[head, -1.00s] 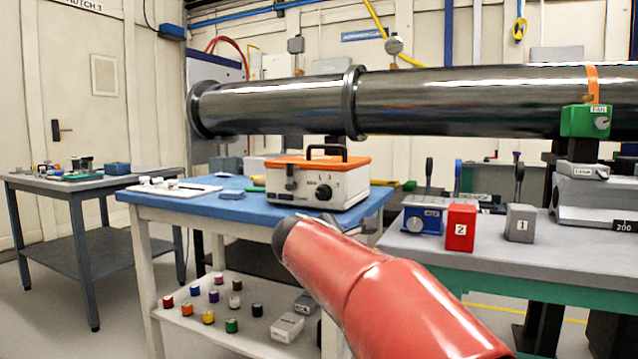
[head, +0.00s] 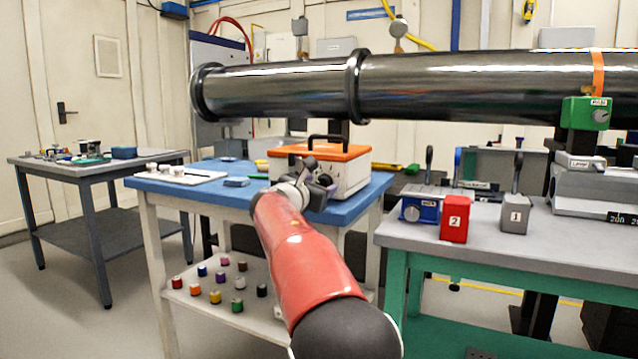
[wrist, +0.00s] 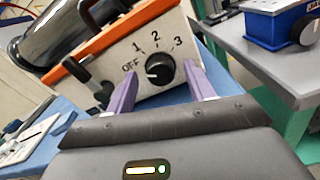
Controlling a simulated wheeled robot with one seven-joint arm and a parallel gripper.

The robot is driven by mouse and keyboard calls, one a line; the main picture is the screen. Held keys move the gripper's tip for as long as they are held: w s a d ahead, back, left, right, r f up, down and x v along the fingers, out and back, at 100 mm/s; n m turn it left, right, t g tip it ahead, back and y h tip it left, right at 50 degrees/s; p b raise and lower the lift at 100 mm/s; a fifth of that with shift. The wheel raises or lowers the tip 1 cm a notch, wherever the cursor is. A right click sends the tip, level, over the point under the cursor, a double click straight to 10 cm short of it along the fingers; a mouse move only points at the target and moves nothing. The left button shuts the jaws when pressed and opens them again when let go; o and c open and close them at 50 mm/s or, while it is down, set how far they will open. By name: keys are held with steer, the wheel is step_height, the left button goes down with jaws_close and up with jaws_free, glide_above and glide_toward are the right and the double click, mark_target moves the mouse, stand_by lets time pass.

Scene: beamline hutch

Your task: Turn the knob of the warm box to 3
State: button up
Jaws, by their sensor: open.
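The warm box (head: 345,172) is white with an orange lid and a black handle, and stands on the blue table top. In the wrist view its front panel (wrist: 180,93) fills the upper middle, tilted. The black knob (wrist: 159,70) has marks OFF, 1, 2 and 3 around it. Its pale pointer line appears to point left, toward the OFF side. My gripper (wrist: 161,72) is open, with one purple finger to each side of the knob in the picture; contact does not show. In the head view my gripper (head: 318,190) hides the knob.
A dark latch (wrist: 91,82) sits left of the knob. A blue device (head: 422,206), a red block (head: 455,217) and a grey block (head: 516,212) stand on the bench to the right. A large steel pipe (head: 280,90) runs behind the box.

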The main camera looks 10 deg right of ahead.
steer(key=shift+w+d, duration=0.15)
steer(key=shift+c, duration=0.3)
steer(key=c, duration=0.9)
